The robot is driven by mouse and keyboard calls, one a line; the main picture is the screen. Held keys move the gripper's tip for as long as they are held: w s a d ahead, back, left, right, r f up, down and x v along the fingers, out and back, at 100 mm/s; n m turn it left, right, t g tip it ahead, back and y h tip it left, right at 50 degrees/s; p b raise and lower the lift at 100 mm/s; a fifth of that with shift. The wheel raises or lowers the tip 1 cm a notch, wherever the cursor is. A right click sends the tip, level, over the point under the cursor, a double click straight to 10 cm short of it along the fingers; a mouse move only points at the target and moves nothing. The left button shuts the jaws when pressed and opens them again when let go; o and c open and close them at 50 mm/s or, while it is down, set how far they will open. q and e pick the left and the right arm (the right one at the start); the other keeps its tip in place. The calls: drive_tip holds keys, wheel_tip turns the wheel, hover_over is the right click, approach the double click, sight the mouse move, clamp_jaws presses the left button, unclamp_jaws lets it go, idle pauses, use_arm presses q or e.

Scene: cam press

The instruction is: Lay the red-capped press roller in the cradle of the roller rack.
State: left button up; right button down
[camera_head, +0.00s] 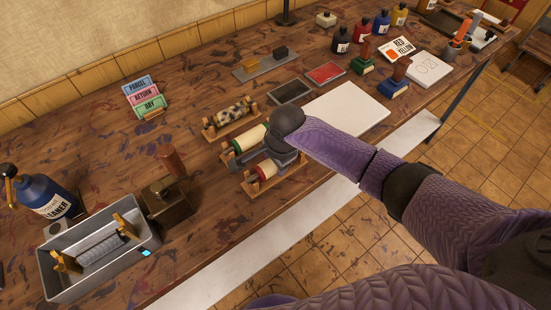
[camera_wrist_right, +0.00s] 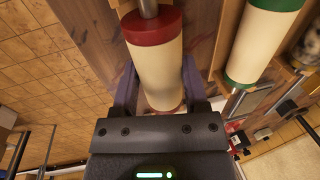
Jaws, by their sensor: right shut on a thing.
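The red-capped press roller (camera_head: 266,169) has a cream body and a metal shaft. In the head view it lies low at the front wooden cradle of the roller rack (camera_head: 276,183), lined up between its end supports. I cannot tell whether its shaft fully rests there. My right gripper (camera_head: 257,161) is shut on the roller from above and hides part of it. In the right wrist view the roller (camera_wrist_right: 155,62) sits between the fingers, its red cap towards the top. My left gripper is not in view.
Just behind lie a green-capped roller (camera_head: 247,139) and a speckled roller (camera_head: 234,114) in their own cradles. A white sheet (camera_head: 349,110) is to the right. A brown-handled block (camera_head: 168,196) and a metal tray (camera_head: 65,285) with a grey roller stand to the left.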

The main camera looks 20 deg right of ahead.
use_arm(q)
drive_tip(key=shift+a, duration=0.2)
use_arm(e)
drive_tip(key=shift+f, duration=0.15)
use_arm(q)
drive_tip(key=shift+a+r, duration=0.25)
use_arm(e)
drive_tip(key=shift+c, duration=1.9)
unclamp_jaws()
drive_tip(key=o, duration=0.4)
drive_tip(key=shift+c, duration=0.2)
drive_tip(key=shift+r+p, duration=0.35)
drive_tip(key=shift+p, duration=0.1)
use_arm(q)
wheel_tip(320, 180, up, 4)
drive_tip(key=p, duration=0.3)
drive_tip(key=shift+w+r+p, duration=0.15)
drive_tip(key=shift+p, duration=0.25)
use_arm(e)
wheel_tip(320, 180, up, 9)
drive_tip(key=s, duration=0.1)
drive_tip(key=shift+s+d, duration=0.35)
drive_tip(key=shift+s, duration=0.05)
